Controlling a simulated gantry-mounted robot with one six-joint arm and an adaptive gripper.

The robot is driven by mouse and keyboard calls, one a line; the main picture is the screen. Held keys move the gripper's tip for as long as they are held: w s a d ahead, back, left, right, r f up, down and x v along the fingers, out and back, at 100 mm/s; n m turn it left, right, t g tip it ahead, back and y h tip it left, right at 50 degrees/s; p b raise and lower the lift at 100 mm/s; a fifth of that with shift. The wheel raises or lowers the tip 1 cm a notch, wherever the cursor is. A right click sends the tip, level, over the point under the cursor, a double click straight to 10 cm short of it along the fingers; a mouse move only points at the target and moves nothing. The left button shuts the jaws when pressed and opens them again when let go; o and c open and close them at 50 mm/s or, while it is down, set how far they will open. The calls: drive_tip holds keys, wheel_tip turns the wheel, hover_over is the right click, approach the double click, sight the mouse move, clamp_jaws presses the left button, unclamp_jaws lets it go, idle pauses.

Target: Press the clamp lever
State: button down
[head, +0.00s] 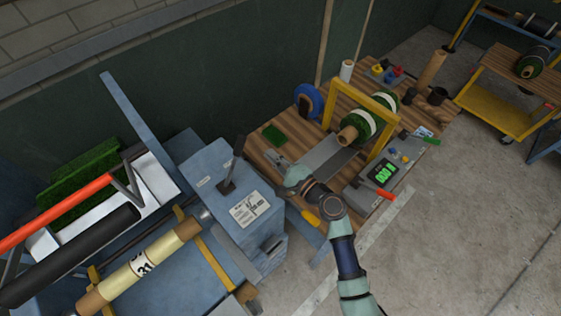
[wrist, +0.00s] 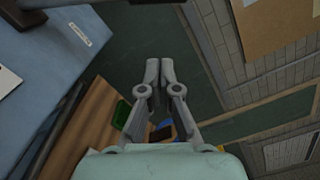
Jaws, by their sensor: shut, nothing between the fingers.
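My gripper (head: 283,166) is over the left part of the wooden bench, just right of the blue machine housing. In the wrist view my gripper (wrist: 159,66) has its fingertips together with nothing between them. I cannot tell for certain which handle is the clamp lever. A black lever (head: 237,150) stands up from the housing's top, left of my gripper and apart from it.
The blue housing (head: 262,243) is close on my gripper's left; it also shows in the wrist view (wrist: 50,75). The wooden bench (head: 262,156) carries a yellow frame (head: 332,103), a turf roll (head: 384,116) and a control box (head: 361,190).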

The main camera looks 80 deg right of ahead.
sight(234, 162)
drive_tip(key=w+r+p, duration=0.2)
drive_tip(key=w, duration=0.3)
drive_tip(key=shift+w, duration=0.4)
drive_tip(key=shift+a+r, duration=0.1)
